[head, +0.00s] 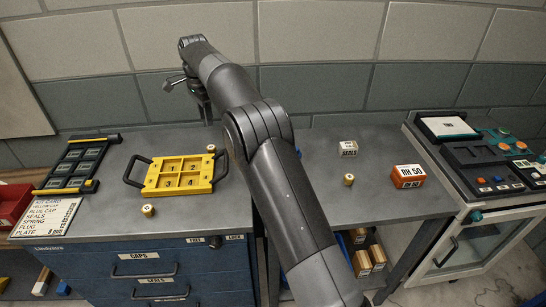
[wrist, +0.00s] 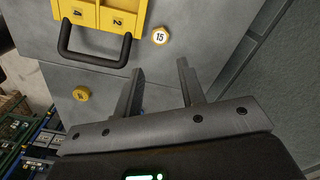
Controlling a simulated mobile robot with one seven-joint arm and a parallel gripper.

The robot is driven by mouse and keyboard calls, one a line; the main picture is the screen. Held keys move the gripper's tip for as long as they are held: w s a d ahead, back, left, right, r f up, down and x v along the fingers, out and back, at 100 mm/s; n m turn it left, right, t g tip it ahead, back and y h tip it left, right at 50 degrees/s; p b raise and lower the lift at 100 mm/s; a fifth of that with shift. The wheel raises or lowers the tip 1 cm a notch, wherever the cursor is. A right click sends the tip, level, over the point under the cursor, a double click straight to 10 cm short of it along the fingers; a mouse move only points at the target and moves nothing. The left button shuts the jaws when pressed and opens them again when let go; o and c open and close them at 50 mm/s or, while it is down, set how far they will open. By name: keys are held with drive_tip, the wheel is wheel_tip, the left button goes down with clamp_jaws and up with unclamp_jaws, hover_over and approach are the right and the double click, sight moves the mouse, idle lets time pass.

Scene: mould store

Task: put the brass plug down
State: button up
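My gripper (wrist: 160,66) has its two fingers apart, with only bare grey surface visible between them. In the head view my gripper (head: 207,112) hangs over the back of the bench, partly hidden by my arm. A small brass plug marked 15 (wrist: 160,36) stands apart from the fingers, by the tray handle; it seems to be the brass piece (head: 211,148) behind the tray's right handle. Another brass piece (wrist: 81,93) lies farther left in the wrist view. More brass pieces stand in front of the tray (head: 148,210) and right of my arm (head: 349,179).
The yellow compartment tray (head: 206,185) with black handles sits on the grey bench (head: 110,215). A black rack (head: 79,164) and a printed card (head: 46,217) lie left.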

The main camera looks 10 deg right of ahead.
drive_tip(key=s+d+r+n+t, duration=0.3)
drive_tip(key=s+d+r+n, duration=0.3)
drive_tip(key=s+d+r, duration=1.05)
drive_tip(key=s+d+f+n+t, duration=0.1)
drive_tip(key=s+d+f+n, duration=0.1)
drive_tip(key=s, duration=0.7)
drive_tip(key=s+d+f+n, duration=0.2)
drive_tip(key=s+d+f, duration=0.3)
drive_tip(key=s, duration=0.5)
drive_tip(key=s+d+f+n+t, duration=0.1)
drive_tip(key=s+d+f+n, duration=0.1)
drive_tip(key=s, duration=0.7)
drive_tip(key=shift+s+d+f+t, duration=0.3)
drive_tip(key=shift+d+f, duration=0.45)
drive_tip(key=shift+d, duration=0.4)
